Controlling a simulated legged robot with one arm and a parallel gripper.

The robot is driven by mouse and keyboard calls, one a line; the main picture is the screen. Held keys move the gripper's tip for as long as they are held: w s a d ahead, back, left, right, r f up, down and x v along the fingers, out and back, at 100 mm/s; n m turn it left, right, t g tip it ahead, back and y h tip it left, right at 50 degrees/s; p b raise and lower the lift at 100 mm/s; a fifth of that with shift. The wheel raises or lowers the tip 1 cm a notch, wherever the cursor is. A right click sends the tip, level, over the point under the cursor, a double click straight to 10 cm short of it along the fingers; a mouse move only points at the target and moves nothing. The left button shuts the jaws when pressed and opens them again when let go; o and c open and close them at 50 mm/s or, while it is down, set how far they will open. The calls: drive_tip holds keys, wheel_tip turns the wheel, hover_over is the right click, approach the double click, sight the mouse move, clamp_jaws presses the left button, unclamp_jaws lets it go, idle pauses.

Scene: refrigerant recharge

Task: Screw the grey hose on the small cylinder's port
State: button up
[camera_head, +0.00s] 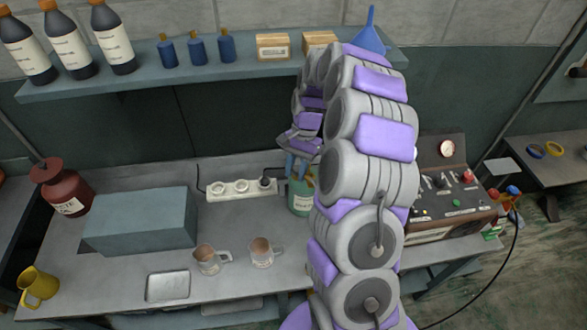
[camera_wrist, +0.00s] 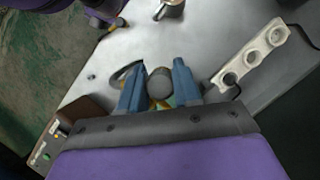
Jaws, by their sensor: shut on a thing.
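The small green cylinder (camera_head: 299,200) stands on the workbench, partly hidden behind my arm; its port is hidden. My gripper (camera_head: 297,168) points down right above its top. In the wrist view, the blue fingers of my gripper (camera_wrist: 158,86) are shut on a round grey piece, which looks like the end of the grey hose (camera_wrist: 160,82). A thin dark curve beside the left finger may be part of the hose. A little green and orange of the cylinder shows under the grey piece. I cannot tell whether hose and port touch.
A white power strip (camera_head: 240,189) lies left of the cylinder, with two mugs (camera_head: 208,258) in front. A blue-grey box (camera_head: 142,220) and a red jug (camera_head: 62,190) stand further left. A machine with a gauge (camera_head: 450,190) stands on the right. A shelf (camera_head: 220,75) runs above.

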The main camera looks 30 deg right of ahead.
drive_tip(key=shift+d+f, duration=0.15)
drive_tip(key=shift+d, duration=2.25)
drive_tip(key=shift+a, duration=1.85)
drive_tip(key=shift+d+f, duration=0.1)
drive_tip(key=shift+d, duration=1.7)
drive_tip(key=shift+a+f, duration=0.15)
drive_tip(key=shift+a, duration=1.5)
drive_tip(key=shift+d+f, duration=0.25)
drive_tip(key=shift+d, duration=1)
clamp_jaws()
drive_tip(key=shift+d+r+n+g+h+p, duration=0.75)
drive_tip(key=shift+r+n+p, duration=2.2)
drive_tip(key=shift+r, duration=0.7)
drive_tip(key=shift+w+f+b, duration=0.15)
drive_tip(key=shift+f+b, duration=0.5)
drive_tip(key=shift+f, duration=2.45)
